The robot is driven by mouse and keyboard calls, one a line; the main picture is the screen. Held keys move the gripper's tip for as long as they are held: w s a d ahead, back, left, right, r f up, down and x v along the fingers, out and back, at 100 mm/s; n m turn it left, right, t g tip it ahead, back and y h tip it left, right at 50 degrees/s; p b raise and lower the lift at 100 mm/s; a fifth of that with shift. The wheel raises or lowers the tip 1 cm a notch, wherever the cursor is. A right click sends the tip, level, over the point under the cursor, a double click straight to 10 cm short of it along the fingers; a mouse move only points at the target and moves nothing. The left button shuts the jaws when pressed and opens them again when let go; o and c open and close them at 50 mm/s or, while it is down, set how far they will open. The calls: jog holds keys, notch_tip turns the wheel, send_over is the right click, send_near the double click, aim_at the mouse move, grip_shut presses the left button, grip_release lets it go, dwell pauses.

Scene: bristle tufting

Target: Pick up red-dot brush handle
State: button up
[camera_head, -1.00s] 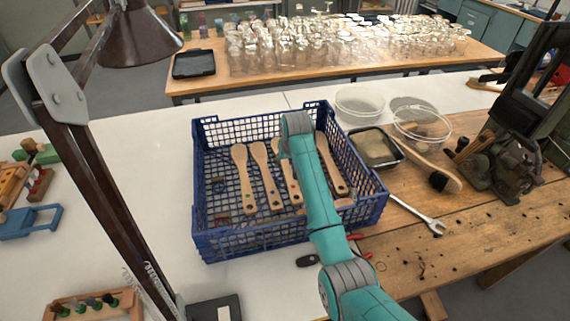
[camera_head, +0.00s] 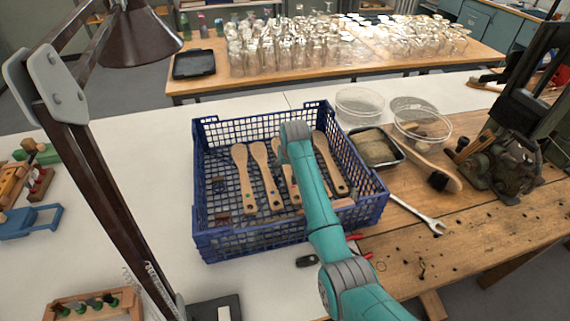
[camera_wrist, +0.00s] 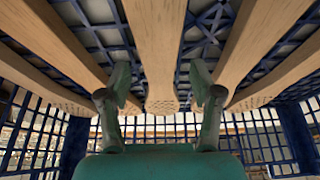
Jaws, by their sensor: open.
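Several pale wooden brush handles lie side by side in the blue crate (camera_head: 222,242). In the head view, the left handle (camera_head: 242,172) has a green dot and the second handle (camera_head: 264,172) has a blue dot. A third handle (camera_head: 293,187) is partly hidden by my arm; a further handle (camera_head: 329,160) lies to its right. My arm hides the gripper in the head view.
The crate's mesh walls surround the handles. To its right are a dark tray (camera_head: 378,150), clear round dishes (camera_head: 360,104), a brush (camera_head: 425,165) and a wrench (camera_head: 420,216). A lamp arm (camera_head: 100,180) stands at left. White tabletop (camera_head: 150,165) is bare left of the crate.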

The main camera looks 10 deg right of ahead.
jog(key=shift+f, duration=0.1)
jog(key=shift+s, duration=0.1)
grip_shut()
dwell(0.4)
